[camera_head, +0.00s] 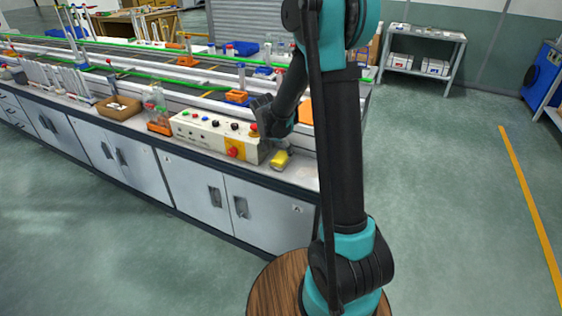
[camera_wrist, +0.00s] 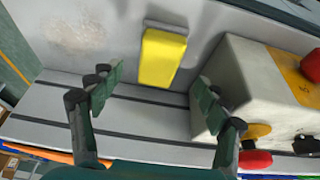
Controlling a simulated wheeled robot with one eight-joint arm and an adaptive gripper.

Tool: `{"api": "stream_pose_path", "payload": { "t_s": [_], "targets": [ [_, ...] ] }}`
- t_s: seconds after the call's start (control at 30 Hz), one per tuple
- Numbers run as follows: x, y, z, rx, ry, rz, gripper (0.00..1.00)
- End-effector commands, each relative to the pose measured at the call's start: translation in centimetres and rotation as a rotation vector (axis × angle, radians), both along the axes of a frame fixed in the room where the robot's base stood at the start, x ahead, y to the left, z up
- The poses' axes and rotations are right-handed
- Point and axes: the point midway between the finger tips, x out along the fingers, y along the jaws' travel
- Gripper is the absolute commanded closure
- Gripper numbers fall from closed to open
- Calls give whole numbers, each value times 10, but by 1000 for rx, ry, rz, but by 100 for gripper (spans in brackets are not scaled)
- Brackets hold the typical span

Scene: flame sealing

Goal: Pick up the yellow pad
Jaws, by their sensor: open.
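The yellow pad (camera_head: 280,160) lies on the bench top near its right end, beside the control box, in the head view. In the wrist view the yellow pad (camera_wrist: 161,59) has a grey part along its upper edge. My gripper (camera_wrist: 156,98) is open and empty, with its two green-padded fingers spread on either side of the pad's line. The pad appears beyond the fingertips, between them and not touching. In the head view my arm hides much of the gripper.
The cream control box (camera_head: 213,131) with red buttons stands left of the pad. In the wrist view this box (camera_wrist: 252,75) sits close to the right finger. A brown tray (camera_head: 118,108) and a conveyor line lie farther left and behind.

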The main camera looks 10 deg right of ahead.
Motion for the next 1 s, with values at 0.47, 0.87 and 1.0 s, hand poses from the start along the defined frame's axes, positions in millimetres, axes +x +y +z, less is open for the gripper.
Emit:
{"api": "stream_pose_path", "payload": {
  "t_s": [0.47, 0.87, 1.0],
  "targets": [
    [16, -14, -44, -1, 1, 0, 24],
    [16, -14, -46, 0, 0, 0, 24],
    [16, -14, -47, 0, 0, 1, 24]
  ]
}}
